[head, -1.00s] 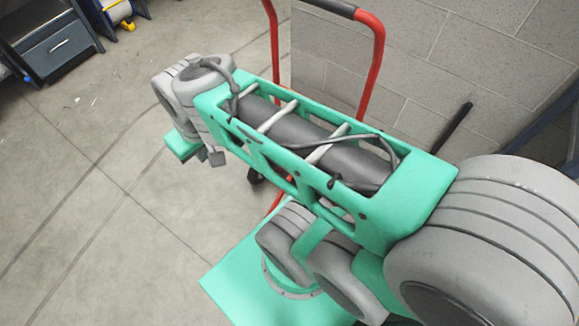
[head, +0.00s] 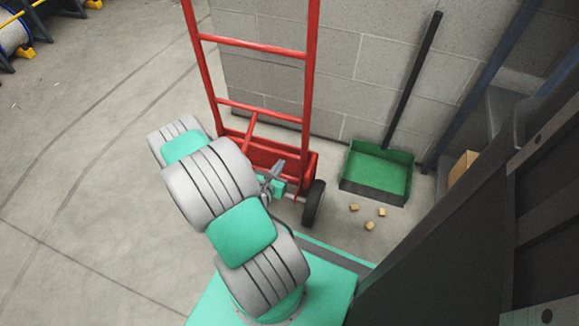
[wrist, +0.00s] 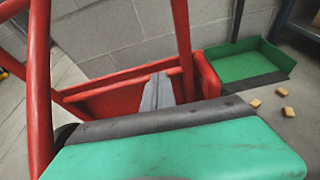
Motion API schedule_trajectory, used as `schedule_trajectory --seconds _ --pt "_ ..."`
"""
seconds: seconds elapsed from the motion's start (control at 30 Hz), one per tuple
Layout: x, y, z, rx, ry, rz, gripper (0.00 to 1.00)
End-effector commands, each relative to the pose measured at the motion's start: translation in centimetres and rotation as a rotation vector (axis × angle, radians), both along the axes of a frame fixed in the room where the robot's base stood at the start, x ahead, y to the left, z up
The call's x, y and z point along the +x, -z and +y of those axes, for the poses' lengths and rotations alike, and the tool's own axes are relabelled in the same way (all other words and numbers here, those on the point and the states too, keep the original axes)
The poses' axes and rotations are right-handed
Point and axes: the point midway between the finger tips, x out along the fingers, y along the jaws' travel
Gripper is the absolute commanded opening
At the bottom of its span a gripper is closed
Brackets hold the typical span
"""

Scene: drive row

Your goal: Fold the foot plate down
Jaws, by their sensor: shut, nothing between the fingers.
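The red hand truck (head: 312,70) stands upright by the block wall. Its red foot plate (head: 262,152) is at the bottom of the frame and looks raised rather than flat on the floor; my arm hides part of it. In the wrist view the foot plate (wrist: 105,101) lies beyond my fingers. My gripper (head: 277,170) is shut and empty, in front of the plate's right part. In the wrist view the closed grey fingertips (wrist: 158,80) overlap the plate's upper edge. I cannot tell whether they touch it.
A green dustpan (head: 377,172) with a long dark handle stands right of the hand truck. Several small tan blocks (head: 369,225) lie on the floor before it. A dark wheel (head: 314,204) sits at the truck's lower right. A dark rack fills the right side. Open floor lies left.

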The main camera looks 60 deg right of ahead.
Motion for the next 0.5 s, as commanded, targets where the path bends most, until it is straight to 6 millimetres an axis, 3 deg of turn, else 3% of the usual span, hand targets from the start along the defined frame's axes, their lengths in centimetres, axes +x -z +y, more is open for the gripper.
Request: schedule_trajectory --seconds 0.17,0.5 --pt "-0.3 1.1 -1.2 -0.008 -0.023 0.038 0.00" --pt "0.2 3.2 -7.5 -0.010 -0.018 0.032 0.00"
